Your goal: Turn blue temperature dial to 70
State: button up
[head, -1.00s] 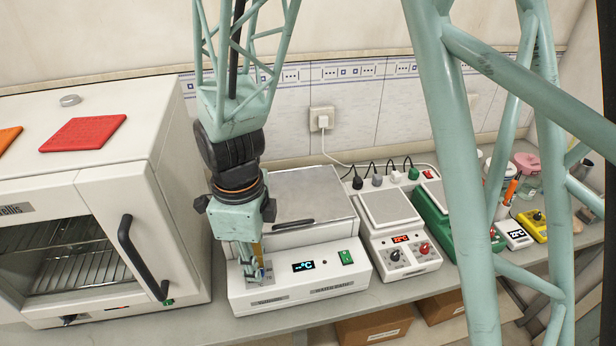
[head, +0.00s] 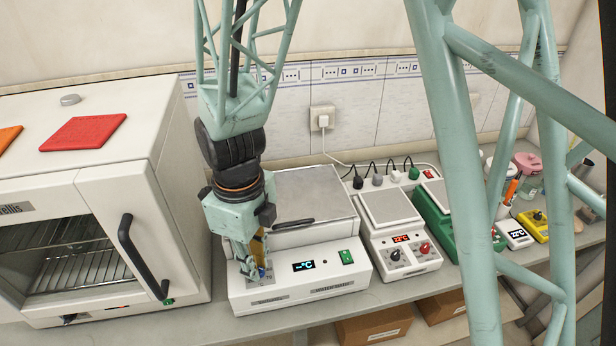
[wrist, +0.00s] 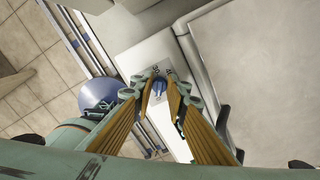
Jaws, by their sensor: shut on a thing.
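The blue temperature dial (wrist: 159,88) sits on the pale front panel of the water bath (head: 335,286). In the wrist view it lies between the fingertips of my gripper (wrist: 160,86), which is shut on it. Marks are printed around the dial, but its setting is too small to read. In the head view my gripper (head: 258,273) reaches down to the left end of the bath's front, and its fingers largely hide the dial. The bath's display (head: 303,266) shows dashes and °C, with no number.
A green switch (head: 346,257) is at the right of the bath's panel. A white oven (head: 150,180) stands close on the left. A hotplate (head: 400,245) with a red display stands to the right. The bench's front edge is just before the bath.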

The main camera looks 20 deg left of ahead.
jog(key=o, duration=0.8)
jog(key=shift+r, duration=0.15)
jog(key=shift+r, duration=0.1)
jog(key=shift+r, duration=3.7)
